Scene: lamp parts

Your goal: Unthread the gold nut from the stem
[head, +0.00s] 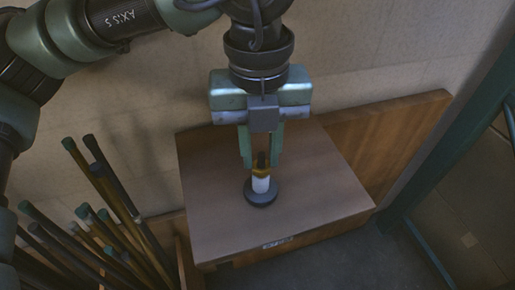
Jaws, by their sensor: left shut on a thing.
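The gold nut (261,172) sits around the upper part of the stem, just above a white section (261,184). The dark tip of the stem (262,158) shows above the nut. The stem stands upright on a round dark base (261,195) on the wooden table (325,205). My left gripper (261,162) points down from above, its fingers on either side of the nut. It is shut on the nut; the exact contact is small and partly hidden by the fingers. My right gripper is not in view.
Several dark and gold rods (100,230) stand in a bunch left of the table. A wooden board (390,140) rises along the table's back right side. A teal post (415,160) stands at the right. The tabletop around the base is clear.

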